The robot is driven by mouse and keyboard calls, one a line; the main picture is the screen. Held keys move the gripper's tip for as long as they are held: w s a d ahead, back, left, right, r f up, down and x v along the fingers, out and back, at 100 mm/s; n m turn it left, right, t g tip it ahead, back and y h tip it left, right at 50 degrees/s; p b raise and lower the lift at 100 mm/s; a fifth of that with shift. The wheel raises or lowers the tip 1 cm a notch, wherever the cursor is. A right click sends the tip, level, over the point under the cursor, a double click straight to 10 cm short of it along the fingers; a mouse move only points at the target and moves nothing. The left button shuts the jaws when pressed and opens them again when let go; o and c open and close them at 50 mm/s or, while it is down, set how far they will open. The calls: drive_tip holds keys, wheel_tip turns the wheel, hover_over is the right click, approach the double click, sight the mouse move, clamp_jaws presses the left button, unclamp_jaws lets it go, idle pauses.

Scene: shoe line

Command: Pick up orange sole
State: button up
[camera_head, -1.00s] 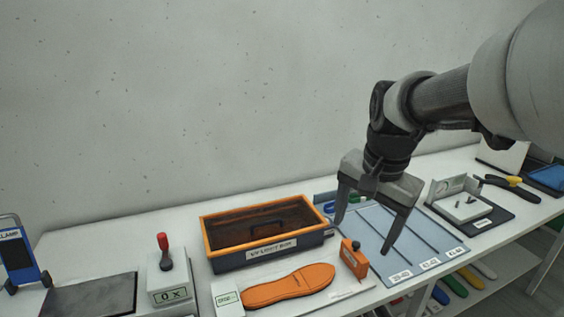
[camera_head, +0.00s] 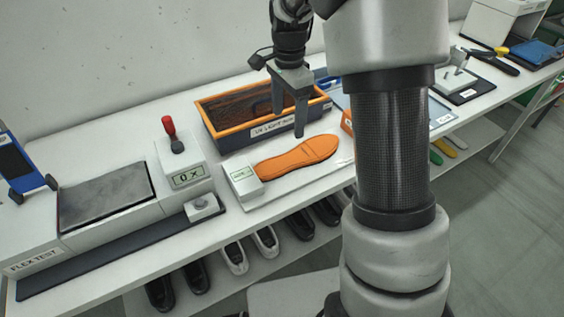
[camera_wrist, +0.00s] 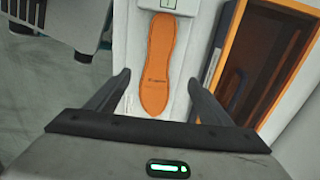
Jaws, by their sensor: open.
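The orange sole (camera_head: 298,158) lies flat on a white board (camera_head: 262,196) near the front edge of the table, beside a small white display block. My gripper (camera_head: 287,126) is open and empty, pointing down above the far side of the sole, near the front of the orange-rimmed box. In the wrist view the sole (camera_wrist: 158,65) runs lengthwise, its lower end between my open fingers (camera_wrist: 160,82). The fingers look apart from the sole; their exact height above it is hard to tell.
The orange-rimmed light box (camera_head: 224,138) stands just behind the sole. A red-handled device (camera_head: 180,160) and a flex test plate (camera_head: 104,195) are to the left. An orange block (camera_head: 347,122) sits right of the sole, partly hidden by my arm. Shoes fill the shelf below.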

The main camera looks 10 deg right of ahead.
hover_over(286, 161)
drive_tip(key=f, duration=0.9)
drive_tip(key=shift+w+d, duration=0.2)
drive_tip(key=shift+w, duration=0.1)
drive_tip(key=shift+s+a+f+b, duration=0.1)
drive_tip(key=shift+s+f+b, duration=0.05)
drive_tip(key=shift+f, duration=1.2)
drive_tip(key=shift+s+a+f+b, duration=0.1)
drive_tip(key=shift+f+b, duration=0.05)
drive_tip(key=shift+f, duration=1.15)
drive_tip(key=shift+c, duration=0.5)
drive_tip(key=shift+r, duration=0.1)
drive_tip(key=c, duration=1.3)
